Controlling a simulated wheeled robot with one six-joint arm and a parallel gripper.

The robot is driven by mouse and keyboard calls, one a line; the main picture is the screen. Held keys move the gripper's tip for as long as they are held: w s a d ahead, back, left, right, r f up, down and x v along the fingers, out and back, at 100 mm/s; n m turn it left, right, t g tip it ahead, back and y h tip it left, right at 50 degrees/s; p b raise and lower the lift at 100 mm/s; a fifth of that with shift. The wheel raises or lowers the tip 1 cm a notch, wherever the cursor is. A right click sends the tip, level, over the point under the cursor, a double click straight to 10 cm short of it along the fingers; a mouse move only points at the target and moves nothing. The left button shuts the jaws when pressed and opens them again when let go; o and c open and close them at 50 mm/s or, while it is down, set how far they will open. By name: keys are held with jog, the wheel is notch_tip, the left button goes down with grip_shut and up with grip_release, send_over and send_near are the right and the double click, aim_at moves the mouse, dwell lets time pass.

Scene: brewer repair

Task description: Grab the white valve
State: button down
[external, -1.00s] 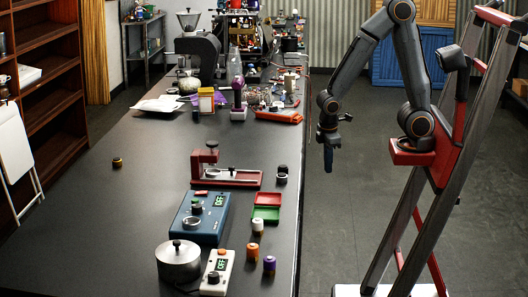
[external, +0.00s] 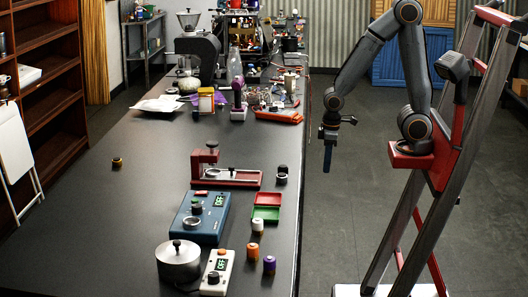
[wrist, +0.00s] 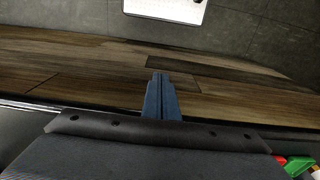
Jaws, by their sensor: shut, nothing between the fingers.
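Several small capped cylinders stand at the front right of the dark table. One has a white top (external: 257,222) and looks like the white valve. An orange one (external: 253,251) and a purple one (external: 269,265) stand in front of it. My gripper (external: 327,166) hangs pointing down beyond the table's right edge, over the floor, apart from all the valves. Its blue fingers are shut and empty, and they also show in the wrist view (wrist: 160,80).
Red and green trays (external: 267,207) lie behind the white-topped cylinder. A blue scale (external: 185,222), a metal pot (external: 178,262) and a white device (external: 217,270) stand left of it. A red press (external: 230,178) is farther back. The table's left part is mostly clear.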

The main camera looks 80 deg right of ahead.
jog(key=c, duration=1.3)
grip_release()
jog(key=shift+c, duration=0.2)
